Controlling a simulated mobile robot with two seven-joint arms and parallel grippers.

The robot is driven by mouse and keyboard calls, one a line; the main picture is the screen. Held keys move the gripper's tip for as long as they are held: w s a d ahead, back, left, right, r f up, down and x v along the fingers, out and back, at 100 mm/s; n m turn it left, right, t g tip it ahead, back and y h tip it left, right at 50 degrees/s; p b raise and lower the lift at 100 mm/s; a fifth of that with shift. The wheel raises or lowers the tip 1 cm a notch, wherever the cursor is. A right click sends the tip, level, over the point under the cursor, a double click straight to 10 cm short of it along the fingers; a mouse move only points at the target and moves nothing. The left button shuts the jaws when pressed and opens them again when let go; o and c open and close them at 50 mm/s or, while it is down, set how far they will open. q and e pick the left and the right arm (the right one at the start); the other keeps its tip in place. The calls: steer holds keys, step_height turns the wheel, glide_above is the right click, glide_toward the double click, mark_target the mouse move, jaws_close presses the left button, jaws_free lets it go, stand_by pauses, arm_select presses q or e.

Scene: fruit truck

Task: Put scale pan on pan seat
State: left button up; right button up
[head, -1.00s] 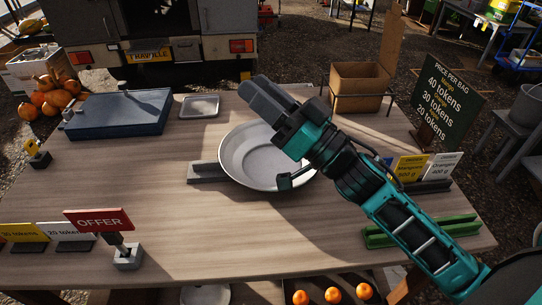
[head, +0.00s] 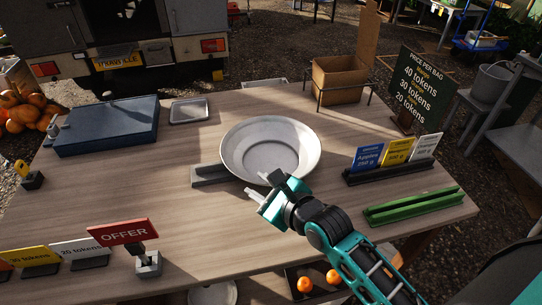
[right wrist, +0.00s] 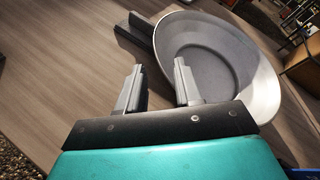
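The scale pan (head: 270,150) is a round, shallow grey metal dish in the middle of the table. A grey bar-like base (head: 208,175) sticks out from under its left side; I cannot tell whether this is the pan seat. My right gripper (head: 257,187) is open and empty at the pan's front rim. In the right wrist view its two fingers (right wrist: 158,68) stand apart, with the pan (right wrist: 215,60) just beyond the right finger. Nothing is between the fingers. My left gripper is not in view.
A blue flat case (head: 108,126) and small metal tray (head: 189,111) lie at the back left. A cardboard box (head: 338,80) in a wire frame stands at the back right.

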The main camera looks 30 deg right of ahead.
mark_target(241, 175)
steer(key=b+x, duration=0.1)
steer(key=x, duration=0.8)
steer(key=shift+w, duration=0.2)
jaws_close()
